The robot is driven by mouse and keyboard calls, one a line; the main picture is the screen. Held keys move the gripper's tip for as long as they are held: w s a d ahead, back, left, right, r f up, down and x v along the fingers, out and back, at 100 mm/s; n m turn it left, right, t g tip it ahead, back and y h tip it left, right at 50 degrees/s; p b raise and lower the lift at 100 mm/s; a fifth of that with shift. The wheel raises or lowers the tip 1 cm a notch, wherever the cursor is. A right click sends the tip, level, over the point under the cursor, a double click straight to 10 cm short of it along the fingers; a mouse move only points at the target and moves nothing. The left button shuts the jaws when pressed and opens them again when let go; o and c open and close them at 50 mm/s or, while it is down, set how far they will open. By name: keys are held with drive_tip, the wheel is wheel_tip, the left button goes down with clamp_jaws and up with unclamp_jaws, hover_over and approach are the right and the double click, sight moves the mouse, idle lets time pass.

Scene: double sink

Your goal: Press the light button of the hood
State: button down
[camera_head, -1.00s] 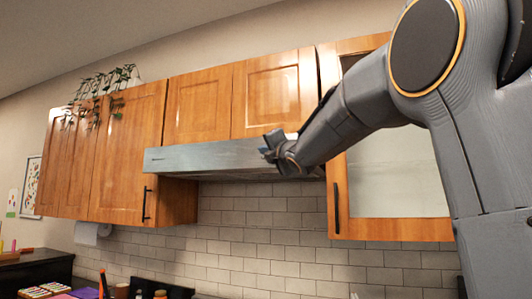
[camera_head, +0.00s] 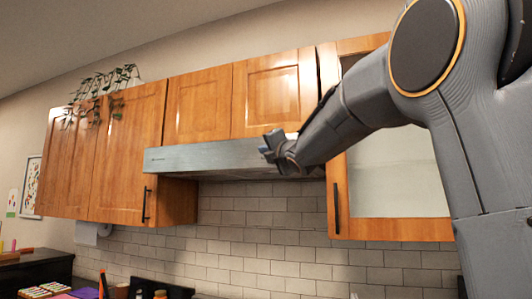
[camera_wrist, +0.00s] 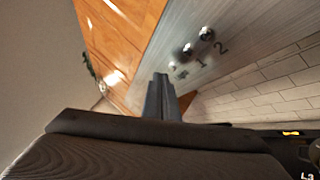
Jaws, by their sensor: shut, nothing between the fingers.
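The grey metal hood (camera_head: 205,157) hangs between the wooden wall cabinets. In the wrist view its front panel (camera_wrist: 225,20) carries a row of small round buttons. The button closest to my fingers (camera_wrist: 173,65) has a small symbol beside it, too small to read surely. The middle button (camera_wrist: 187,49) is marked 1 and the farthest button (camera_wrist: 206,34) is marked 2. My gripper (camera_wrist: 160,80) is shut and empty, its tips close to the symbol button; whether they touch it I cannot tell. In the head view my gripper (camera_head: 268,147) covers the right part of the hood front, hiding the buttons.
Wooden cabinets (camera_head: 128,145) flank the hood, and a glass-door cabinet (camera_head: 393,178) stands right of it, behind my arm. A tiled wall (camera_head: 260,235) lies below. A trailing plant (camera_head: 105,85) sits on top at the left. Space below the hood looks clear.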

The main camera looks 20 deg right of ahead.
drive_tip(key=shift+w+d, duration=0.1)
idle(0.3)
drive_tip(key=shift+w+d, duration=0.2)
drive_tip(key=shift+w, duration=0.05)
drive_tip(key=shift+w+d, duration=0.1)
drive_tip(key=shift+w, duration=0.05)
idle(0.5)
drive_tip(key=shift+s+a+b, duration=0.4)
drive_tip(key=shift+s+b, duration=0.1)
drive_tip(key=shift+b, duration=0.1)
drive_tip(key=s+a+b, duration=0.3)
drive_tip(key=s+b, duration=0.1)
drive_tip(key=s, duration=0.1)
drive_tip(key=shift+a, duration=0.25)
idle(0.3)
